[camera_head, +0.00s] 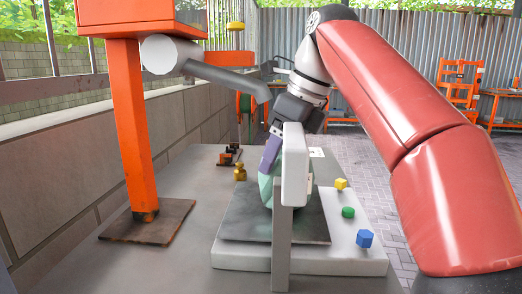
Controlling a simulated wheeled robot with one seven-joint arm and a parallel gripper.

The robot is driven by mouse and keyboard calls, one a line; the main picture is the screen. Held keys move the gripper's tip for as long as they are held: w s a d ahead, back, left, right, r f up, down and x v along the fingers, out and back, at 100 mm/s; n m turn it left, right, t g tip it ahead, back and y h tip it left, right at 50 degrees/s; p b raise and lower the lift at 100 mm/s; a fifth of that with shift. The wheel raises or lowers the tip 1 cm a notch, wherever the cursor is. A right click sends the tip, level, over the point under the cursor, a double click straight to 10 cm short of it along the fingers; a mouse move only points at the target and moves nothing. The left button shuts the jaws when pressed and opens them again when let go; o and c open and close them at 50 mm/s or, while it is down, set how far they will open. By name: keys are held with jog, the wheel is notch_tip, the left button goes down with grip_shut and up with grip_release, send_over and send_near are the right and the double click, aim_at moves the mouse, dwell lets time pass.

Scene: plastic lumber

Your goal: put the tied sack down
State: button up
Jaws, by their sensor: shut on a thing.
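My gripper (276,134) points down over the middle of the table and is shut on the tied sack (265,188). The sack shows as a pale green body below a purple part; I cannot tell whether the purple belongs to the sack. The sack hangs upright over the dark square plate (240,226) of a white-based platform. A white upright box on a grey post (282,240) stands in front and hides the sack's right side and part of the fingers. I cannot tell whether the sack's bottom touches the plate.
A yellow block (341,184), a green piece (348,212) and a blue piece (364,238) sit on the white base's right side. Small brass (240,173) and dark pieces (228,157) stand behind. An orange post (135,130) rises at left. The table's left front is clear.

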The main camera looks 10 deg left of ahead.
jog(key=shift+a, duration=1.15)
jog(key=shift+d, duration=0.35)
jog(key=shift+f, duration=0.1)
jog(key=o, duration=1.2)
jog(key=shift+f, duration=0.1)
